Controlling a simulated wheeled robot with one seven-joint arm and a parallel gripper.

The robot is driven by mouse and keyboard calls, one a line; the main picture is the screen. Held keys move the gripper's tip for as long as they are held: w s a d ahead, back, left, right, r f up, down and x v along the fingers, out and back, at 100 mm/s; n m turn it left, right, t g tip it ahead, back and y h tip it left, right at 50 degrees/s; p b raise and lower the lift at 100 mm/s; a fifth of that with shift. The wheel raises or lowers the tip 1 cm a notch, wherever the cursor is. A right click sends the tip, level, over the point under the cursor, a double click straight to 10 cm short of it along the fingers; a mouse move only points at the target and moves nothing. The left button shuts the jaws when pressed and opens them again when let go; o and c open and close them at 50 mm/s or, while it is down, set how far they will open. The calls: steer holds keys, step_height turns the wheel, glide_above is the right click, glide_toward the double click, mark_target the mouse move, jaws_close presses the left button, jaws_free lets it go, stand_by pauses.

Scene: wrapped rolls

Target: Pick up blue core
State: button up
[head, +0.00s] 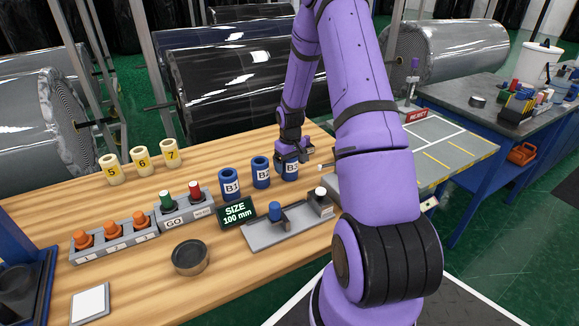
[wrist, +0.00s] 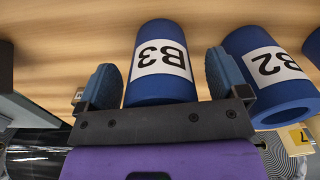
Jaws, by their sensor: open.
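Three blue cores stand in a row on the wooden bench in the head view: B1 (head: 229,184), B2 (head: 261,172) and B3 (head: 290,172). My gripper (head: 293,152) is at the top of core B3 and partly covers it. In the wrist view, core B3 (wrist: 162,78) is between the two fingers of my gripper (wrist: 165,80), with a finger on each side. The jaws are open, with a small gap at the left finger. Core B2 (wrist: 268,75) is just beyond the right finger.
A grey fixture (head: 282,228) with a blue knob and a SIZE 100 mm display (head: 237,212) are in front of the cores. Cream cores 5, 6 and 7 (head: 168,151) stand to the left. A grey REJECT table (head: 440,150) is at the right.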

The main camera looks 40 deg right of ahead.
steer(key=c, duration=1.1)
steer(key=shift+o, duration=0.2)
